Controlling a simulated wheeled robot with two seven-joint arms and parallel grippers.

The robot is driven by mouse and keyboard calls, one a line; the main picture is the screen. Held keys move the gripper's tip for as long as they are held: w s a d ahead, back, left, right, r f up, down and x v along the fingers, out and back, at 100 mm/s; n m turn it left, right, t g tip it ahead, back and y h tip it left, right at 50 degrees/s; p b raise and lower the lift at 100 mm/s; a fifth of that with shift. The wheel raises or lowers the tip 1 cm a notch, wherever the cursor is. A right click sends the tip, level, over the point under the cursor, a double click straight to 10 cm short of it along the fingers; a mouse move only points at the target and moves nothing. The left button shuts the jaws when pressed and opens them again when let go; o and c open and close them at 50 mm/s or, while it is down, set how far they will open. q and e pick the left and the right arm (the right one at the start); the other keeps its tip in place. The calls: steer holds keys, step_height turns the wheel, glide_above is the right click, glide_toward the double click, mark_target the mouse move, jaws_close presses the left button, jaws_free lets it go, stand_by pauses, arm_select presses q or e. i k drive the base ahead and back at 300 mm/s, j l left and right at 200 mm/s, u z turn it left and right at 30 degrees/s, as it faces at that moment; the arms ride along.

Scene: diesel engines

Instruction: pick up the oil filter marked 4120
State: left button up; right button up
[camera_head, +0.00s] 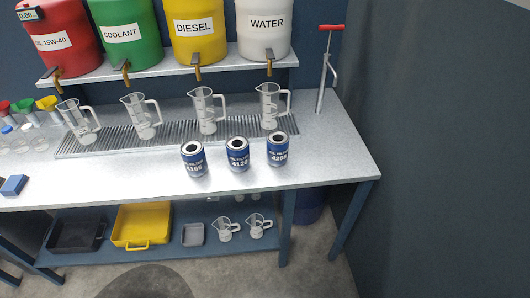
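Three blue and white oil filters stand upright in a row near the front edge of the grey workbench (330,150). The oil filter marked 4120 (238,156) is in the middle. A filter whose label seems to read 4165 (194,160) stands to its left. A filter whose label seems to read 4208 (278,151) stands to its right. The filters stand apart with small gaps between them. Neither of my grippers is in view.
Measuring jugs (206,111) stand on a drip grate (180,133) behind the filters. Red, green, yellow and white drums with taps sit on a shelf (160,69) above. A hand pump (327,70) stands at the back right. The bench right of the filters is clear.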

mark_target(237, 147)
steer(key=k+l, duration=0.1)
steer(key=l, duration=0.3)
steer(key=l+z, duration=0.1)
steer(key=l, duration=0.3)
steer(key=k+l, duration=0.15)
steer(key=l, duration=0.25)
